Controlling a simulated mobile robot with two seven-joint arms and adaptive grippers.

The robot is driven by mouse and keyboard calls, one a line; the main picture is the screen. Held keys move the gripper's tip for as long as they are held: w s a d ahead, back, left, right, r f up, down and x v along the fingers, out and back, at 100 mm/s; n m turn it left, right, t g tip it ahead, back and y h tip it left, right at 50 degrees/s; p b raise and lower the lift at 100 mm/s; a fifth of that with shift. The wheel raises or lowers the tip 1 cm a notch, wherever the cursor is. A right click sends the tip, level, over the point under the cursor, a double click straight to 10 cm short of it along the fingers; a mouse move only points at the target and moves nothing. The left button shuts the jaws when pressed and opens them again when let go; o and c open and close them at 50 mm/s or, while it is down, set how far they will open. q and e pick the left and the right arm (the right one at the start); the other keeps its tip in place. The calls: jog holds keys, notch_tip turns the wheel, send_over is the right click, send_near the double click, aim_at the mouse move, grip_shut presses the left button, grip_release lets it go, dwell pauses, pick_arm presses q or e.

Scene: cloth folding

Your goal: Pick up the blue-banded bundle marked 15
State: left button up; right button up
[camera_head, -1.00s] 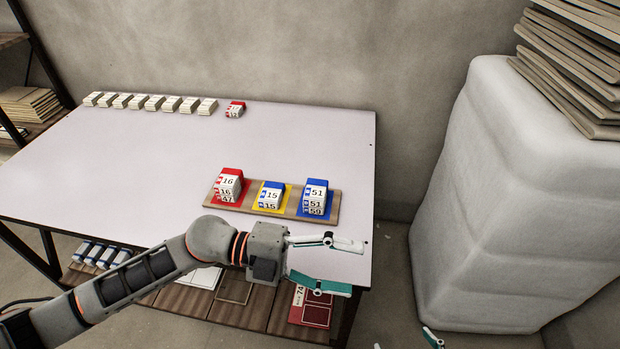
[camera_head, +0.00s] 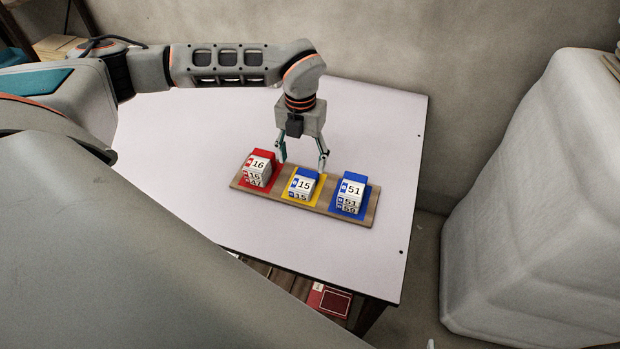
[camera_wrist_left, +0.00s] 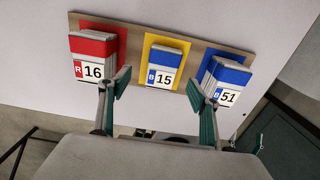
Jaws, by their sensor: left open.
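The blue-banded bundle marked 15 (camera_head: 304,186) stands on the yellow middle pad of a wooden board. It also shows in the left wrist view (camera_wrist_left: 163,70), with its 15 label facing the camera. My left gripper (camera_head: 303,166) is open and empty, pointing down just behind the bundle in the head view. In the left wrist view its two fingers (camera_wrist_left: 158,90) are spread to either side of the 15 bundle, which lies beyond and between them. I cannot tell how far above the bundle the fingertips are. My right gripper is not in view.
A red-banded bundle marked 16 (camera_head: 258,165) stands on the red pad at left. A blue-banded stack marked 51 (camera_head: 351,191) stands on the blue pad at right. The board (camera_head: 370,215) lies on the pale table (camera_head: 390,140). A white wrapped block (camera_head: 545,200) stands at right.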

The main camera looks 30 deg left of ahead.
aim_at(304, 180)
pick_arm(q)
jog(key=f, duration=0.6)
jog(key=shift+s+d, duration=0.2)
jog(key=shift+d, duration=0.15)
jog(key=c, duration=1.2)
